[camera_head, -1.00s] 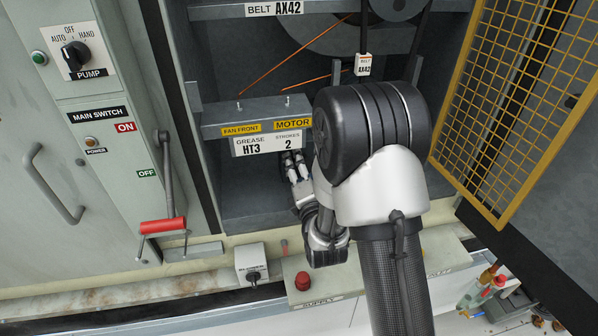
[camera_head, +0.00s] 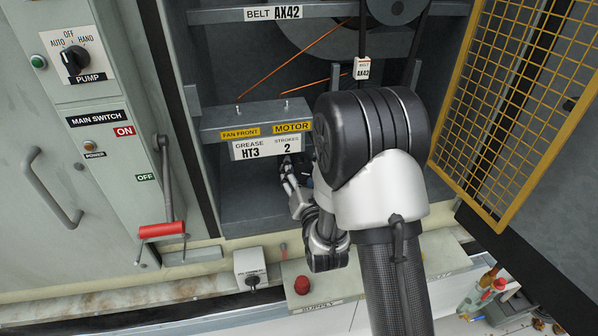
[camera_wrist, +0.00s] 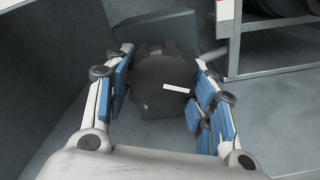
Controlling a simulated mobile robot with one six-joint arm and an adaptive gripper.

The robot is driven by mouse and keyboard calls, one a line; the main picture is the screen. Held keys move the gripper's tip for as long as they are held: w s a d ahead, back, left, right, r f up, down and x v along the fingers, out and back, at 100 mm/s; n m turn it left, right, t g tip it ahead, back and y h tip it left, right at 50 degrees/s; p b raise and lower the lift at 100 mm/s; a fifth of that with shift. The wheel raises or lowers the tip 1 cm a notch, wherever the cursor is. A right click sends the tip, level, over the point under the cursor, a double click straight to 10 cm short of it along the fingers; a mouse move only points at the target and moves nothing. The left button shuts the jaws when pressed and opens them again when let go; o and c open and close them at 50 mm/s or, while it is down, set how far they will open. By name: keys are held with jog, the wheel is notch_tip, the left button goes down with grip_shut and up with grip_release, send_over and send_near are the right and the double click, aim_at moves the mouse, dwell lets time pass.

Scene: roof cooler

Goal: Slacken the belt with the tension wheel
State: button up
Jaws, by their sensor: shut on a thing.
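The tension wheel (camera_wrist: 165,72) is a dark, lobed knob with a white mark. In the wrist view it sits between the blue finger pads of my gripper (camera_wrist: 163,88), which is shut on it. In the head view my gripper (camera_head: 292,178) reaches under the grease label into the cabinet's lower bay, and the wheel is hidden there. The black belt (camera_head: 362,35) runs down from a pulley at the top, with a white AX42 tag (camera_head: 362,68) in front of it. My arm hides the lower belt.
A grey ledge (camera_head: 225,118) with labels is just above my gripper. A yellow mesh guard (camera_head: 500,110) stands open on the right. On the left are the pump switch (camera_head: 76,58) and the main switch's red handle (camera_head: 162,230). A red button (camera_head: 302,284) is in front.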

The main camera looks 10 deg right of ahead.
jog(key=shift+w+r, duration=0.1)
jog(key=shift+r, duration=0.05)
dwell(0.3)
jog(key=o, duration=1)
jog(key=shift+o, duration=0.2)
jog(key=s, duration=0.7)
jog(key=shift+s, duration=0.25)
